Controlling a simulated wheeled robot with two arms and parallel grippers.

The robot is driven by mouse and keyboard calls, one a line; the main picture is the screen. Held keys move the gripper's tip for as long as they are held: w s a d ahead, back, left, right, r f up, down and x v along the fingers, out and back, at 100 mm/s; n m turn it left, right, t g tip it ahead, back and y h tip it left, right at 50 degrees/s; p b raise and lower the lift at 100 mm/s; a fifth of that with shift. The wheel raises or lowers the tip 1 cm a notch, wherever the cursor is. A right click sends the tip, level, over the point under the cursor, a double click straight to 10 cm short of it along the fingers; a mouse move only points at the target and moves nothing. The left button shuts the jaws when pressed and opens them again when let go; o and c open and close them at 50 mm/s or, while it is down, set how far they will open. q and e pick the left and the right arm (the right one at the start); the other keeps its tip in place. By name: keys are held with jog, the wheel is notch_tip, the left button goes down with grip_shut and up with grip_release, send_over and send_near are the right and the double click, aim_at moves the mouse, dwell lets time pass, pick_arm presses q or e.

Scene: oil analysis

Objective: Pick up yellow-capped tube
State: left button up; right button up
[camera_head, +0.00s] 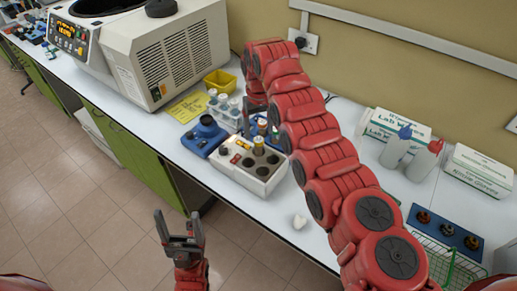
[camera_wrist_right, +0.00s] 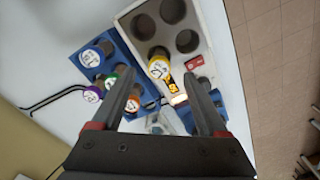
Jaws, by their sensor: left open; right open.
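The yellow-capped tube (camera_wrist_right: 158,67) stands in a hole of the white-grey heater block (camera_wrist_right: 215,45), its cap facing the right wrist camera. In the head view the tube (camera_head: 259,146) rises from the block (camera_head: 235,174). My right gripper (camera_wrist_right: 160,82) is open and empty above it; the cap shows between the fingertips, apart from both. In the head view the right gripper (camera_head: 246,112) is partly hidden by its own arm. My left gripper (camera_head: 178,222) is open and empty, over the floor in front of the bench.
A blue rack (camera_wrist_right: 112,52) with several colour-capped tubes stands beside the block. A blue device (camera_head: 204,136), a clear rack (camera_head: 226,113) and a yellow tray (camera_head: 220,81) are to the left. A large centrifuge (camera_head: 160,50) stands further left. Bottles (camera_head: 425,160) and boxes stand right.

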aim_at(259, 140)
jog(key=shift+f+p, duration=1.55)
jog(key=shift+f, duration=0.85)
jog(key=shift+w+f, duration=0.15)
jog(key=shift+f, duration=0.3)
grip_shut()
